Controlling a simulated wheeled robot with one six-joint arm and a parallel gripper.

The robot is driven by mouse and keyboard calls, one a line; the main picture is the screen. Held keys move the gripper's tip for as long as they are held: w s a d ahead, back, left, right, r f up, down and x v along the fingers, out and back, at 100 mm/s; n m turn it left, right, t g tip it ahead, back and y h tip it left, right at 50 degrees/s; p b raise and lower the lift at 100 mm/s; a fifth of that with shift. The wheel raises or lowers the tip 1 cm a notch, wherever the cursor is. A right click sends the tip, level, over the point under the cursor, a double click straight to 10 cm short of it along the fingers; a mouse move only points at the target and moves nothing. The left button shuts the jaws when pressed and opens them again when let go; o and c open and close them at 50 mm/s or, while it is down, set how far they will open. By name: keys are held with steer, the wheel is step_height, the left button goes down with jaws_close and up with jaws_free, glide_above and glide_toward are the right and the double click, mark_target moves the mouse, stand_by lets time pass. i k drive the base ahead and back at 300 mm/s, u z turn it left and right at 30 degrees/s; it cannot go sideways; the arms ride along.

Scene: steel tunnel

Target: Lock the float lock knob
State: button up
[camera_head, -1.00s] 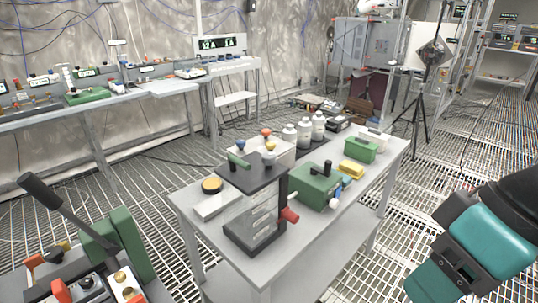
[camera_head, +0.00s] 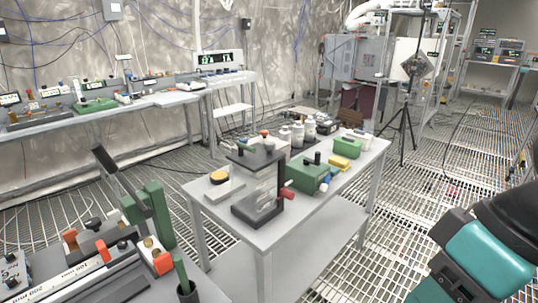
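I cannot tell which part is the float lock knob; no label with that name is readable. A glass-sided apparatus with a black top and base (camera_head: 258,183) stands on the grey table, with a red knob (camera_head: 287,193) low on its right side. At the lower left, a bench device (camera_head: 80,262) carries a black knob (camera_head: 95,224), a brass knob (camera_head: 149,243), orange-red blocks and a black lever (camera_head: 120,177). My arm (camera_head: 480,262), teal and black, enters at the lower right, apart from the table. My gripper's fingers are not visible.
The grey table (camera_head: 315,212) also holds a green box (camera_head: 306,175), white bottles and a yellow block (camera_head: 346,148). A long bench (camera_head: 85,117) lines the left wall. A tripod (camera_head: 408,128) stands behind. Grating floor is open right of the table.

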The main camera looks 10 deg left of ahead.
mark_target(270, 146)
steer(key=z, duration=0.65)
steer(key=i, duration=0.95)
steer(key=u, duration=0.25)
